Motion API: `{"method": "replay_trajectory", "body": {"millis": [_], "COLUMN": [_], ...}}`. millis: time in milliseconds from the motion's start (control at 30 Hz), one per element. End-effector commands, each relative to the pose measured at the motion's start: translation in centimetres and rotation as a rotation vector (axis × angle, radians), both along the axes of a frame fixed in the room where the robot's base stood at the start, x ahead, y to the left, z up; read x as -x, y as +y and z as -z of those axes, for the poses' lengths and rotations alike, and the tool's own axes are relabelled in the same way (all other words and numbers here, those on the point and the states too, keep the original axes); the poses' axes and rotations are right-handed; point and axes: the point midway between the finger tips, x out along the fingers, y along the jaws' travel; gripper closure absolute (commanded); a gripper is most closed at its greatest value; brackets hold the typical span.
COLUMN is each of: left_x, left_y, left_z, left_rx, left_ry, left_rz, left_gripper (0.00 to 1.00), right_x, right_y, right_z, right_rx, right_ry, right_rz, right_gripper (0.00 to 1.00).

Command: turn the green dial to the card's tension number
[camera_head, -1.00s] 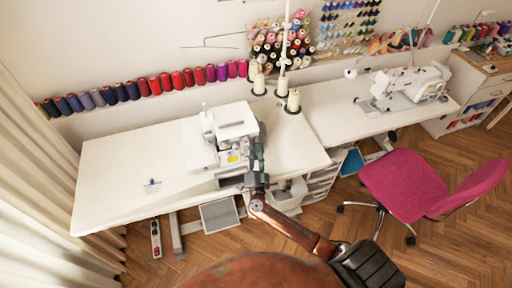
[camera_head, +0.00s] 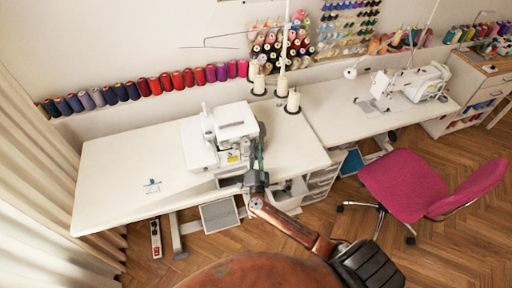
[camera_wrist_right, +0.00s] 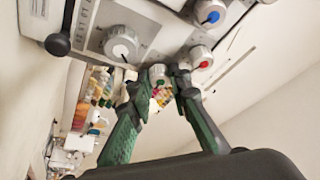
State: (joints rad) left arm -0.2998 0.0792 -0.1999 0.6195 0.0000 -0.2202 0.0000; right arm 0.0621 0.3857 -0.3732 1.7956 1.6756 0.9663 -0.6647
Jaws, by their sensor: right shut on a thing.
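The white sewing machine (camera_head: 228,140) stands on the table, with a yellow label on its front. In the right wrist view, the green dial (camera_wrist_right: 158,72) is a grey-white knob with a green centre, partly hidden by my fingers. My right gripper (camera_wrist_right: 160,82) is shut on this dial, one finger on either side. In the head view, my right gripper (camera_head: 257,160) is at the machine's right front side. A tension card cannot be made out for certain, and the dial's number is not legible. My left gripper is out of view.
A blue-centred dial (camera_wrist_right: 210,13) and a red-centred dial (camera_wrist_right: 200,57) sit close to my fingers. A larger white dial (camera_wrist_right: 122,43) is to the left. A small blue-marked item (camera_head: 152,186) lies on the table (camera_head: 110,175), whose left half is mostly clear.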

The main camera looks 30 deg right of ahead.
Motion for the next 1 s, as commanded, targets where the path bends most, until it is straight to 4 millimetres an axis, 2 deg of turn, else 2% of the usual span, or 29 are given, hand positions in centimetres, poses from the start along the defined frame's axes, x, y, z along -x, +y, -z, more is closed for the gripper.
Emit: {"method": "replay_trajectory", "body": {"millis": [267,600,1000], "left_x": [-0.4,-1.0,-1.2], "left_y": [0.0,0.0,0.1], "left_z": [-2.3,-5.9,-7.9], "left_rx": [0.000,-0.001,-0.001], "left_ry": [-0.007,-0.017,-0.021], "left_rz": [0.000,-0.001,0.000], "left_gripper": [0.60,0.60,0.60], "right_x": [0.1,0.1,0.0], "right_y": [0.1,0.2,0.2], "right_z": [-0.3,-0.5,-0.3], "right_rx": [-0.117,-0.342,-0.489], "right_ry": [-0.023,-0.078,-0.114], "right_rz": [0.002,0.002,0.000], "right_gripper": [1.00,1.00,1.00]}}
